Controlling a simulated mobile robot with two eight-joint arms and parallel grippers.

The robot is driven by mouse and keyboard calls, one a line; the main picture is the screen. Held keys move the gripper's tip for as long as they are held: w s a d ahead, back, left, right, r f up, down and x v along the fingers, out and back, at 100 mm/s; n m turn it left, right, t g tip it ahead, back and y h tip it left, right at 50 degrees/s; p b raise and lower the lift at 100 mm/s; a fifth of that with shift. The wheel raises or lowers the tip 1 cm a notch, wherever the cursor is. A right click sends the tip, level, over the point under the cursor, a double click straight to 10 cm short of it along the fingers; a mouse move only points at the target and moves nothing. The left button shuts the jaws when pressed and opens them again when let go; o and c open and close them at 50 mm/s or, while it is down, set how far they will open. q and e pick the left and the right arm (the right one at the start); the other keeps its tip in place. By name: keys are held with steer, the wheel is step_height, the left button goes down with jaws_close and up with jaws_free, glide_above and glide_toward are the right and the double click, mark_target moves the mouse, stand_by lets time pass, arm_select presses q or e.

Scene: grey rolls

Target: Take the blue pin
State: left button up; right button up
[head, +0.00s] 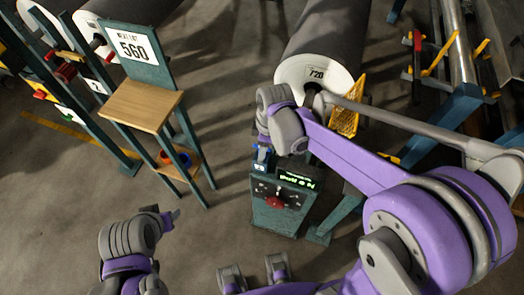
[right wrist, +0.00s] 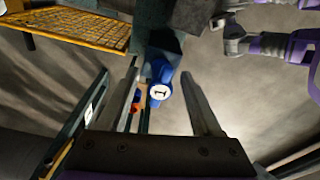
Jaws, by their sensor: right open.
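The blue pin (right wrist: 161,72) has a round white end with a dark mark and stands out from a dark block in the right wrist view. A small blue part, seemingly the same pin (head: 262,153), shows beside the control box in the head view. My right gripper (right wrist: 160,80) is open, with one finger on each side of the pin and visible gaps to it. In the head view its wrist is above the box and the fingertips are hard to make out. My left gripper (head: 172,217) is low at the left, away from the pin; its jaw opening is unclear.
The teal control box (head: 278,215) has a green display and a red knob. A large roll marked 720 (head: 318,73) lies behind it, beside a yellow mesh guard (head: 345,108). A wooden-topped stand (head: 140,104) with a 560 sign is at left. Bare floor lies between.

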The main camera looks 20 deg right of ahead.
steer(key=shift+f, duration=0.25)
jaws_close()
steer(key=shift+r, duration=0.15)
